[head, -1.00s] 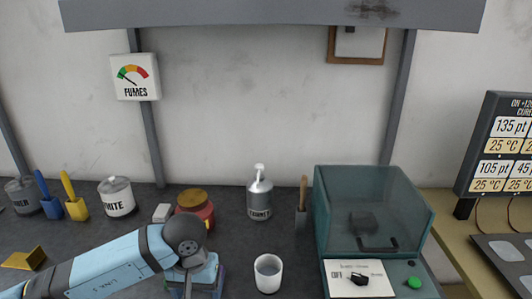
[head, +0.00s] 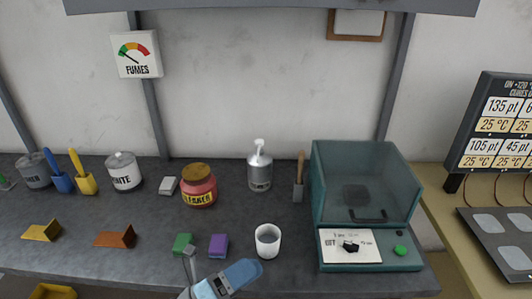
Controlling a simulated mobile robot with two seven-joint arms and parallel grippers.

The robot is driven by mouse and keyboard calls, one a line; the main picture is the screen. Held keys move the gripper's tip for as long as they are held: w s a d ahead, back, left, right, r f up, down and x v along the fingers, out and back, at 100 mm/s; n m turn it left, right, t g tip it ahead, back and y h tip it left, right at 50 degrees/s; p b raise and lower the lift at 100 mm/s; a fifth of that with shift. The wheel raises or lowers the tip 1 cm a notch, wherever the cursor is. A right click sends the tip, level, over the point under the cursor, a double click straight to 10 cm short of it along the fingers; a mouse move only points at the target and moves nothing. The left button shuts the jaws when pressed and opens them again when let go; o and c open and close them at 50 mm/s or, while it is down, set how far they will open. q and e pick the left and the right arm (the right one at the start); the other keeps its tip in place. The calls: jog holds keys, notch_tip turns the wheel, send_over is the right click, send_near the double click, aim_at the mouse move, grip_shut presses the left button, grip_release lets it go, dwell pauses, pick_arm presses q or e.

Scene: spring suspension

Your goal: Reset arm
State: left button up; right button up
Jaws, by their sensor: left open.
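My left gripper (head: 216,270) is at the bottom edge of the head view, cut off by the frame. It is open and appears empty. It is in front of a green block (head: 182,244) and a purple block (head: 218,245) on the dark bench (head: 330,284). A white cup (head: 268,241) with grey contents stands just to its right. I cannot tell whether the gripper touches any of them. My right gripper is not in view.
A red jar (head: 199,187), a white-labelled pot (head: 124,173) and a metal pump bottle (head: 260,168) stand further back. A teal lidded machine (head: 366,187) is on the right. Yellow (head: 42,231) and brown (head: 115,237) wedges lie left. The bench between the brown wedge and red jar is clear.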

pick_arm(q)
jog(key=s+a+f+n+t+y+p, duration=0.1)
jog(key=a+f+n+t+y, duration=0.2)
jog(key=a+f+n+y, duration=0.65)
jog(key=s+a+f+n+t+y+p, duration=0.1)
jog(key=a+f+n+t+y, duration=0.3)
jog(key=n, duration=1)
jog(key=s+a+f+n+g+y, duration=0.2)
jog(key=s+f+n+g+y, duration=0.2)
jog(key=s+f+n, duration=0.5)
jog(key=shift+a+f+g+p, duration=0.2)
jog(key=shift+a+g+p, duration=0.2)
jog(key=shift+g, duration=0.7)
